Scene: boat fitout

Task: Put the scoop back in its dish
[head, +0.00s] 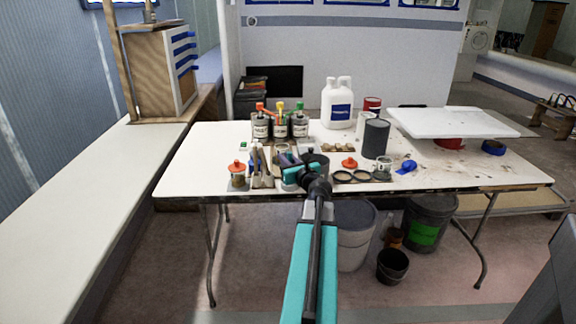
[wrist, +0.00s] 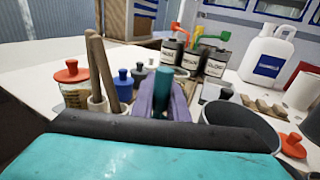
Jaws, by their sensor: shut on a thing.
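My gripper (wrist: 163,98) has its two purple-grey fingers close together around an upright teal stub (wrist: 165,77), which looks like the scoop's handle. The scoop's bowl end is hidden behind the fingers and my wrist. In the head view my gripper (head: 290,168) is over the front middle of the white table, among the small pots, and my wrist covers most of what it holds. A dark grey round open vessel (wrist: 243,118) stands just right of the fingers. I cannot tell whether it is the scoop's dish.
Left of my gripper stand a pot with wooden tools (wrist: 97,100) and an orange-lidded jar (wrist: 72,88). Several labelled tins (head: 281,126) stand behind, with a white jug (head: 337,117). The table's left end is clear.

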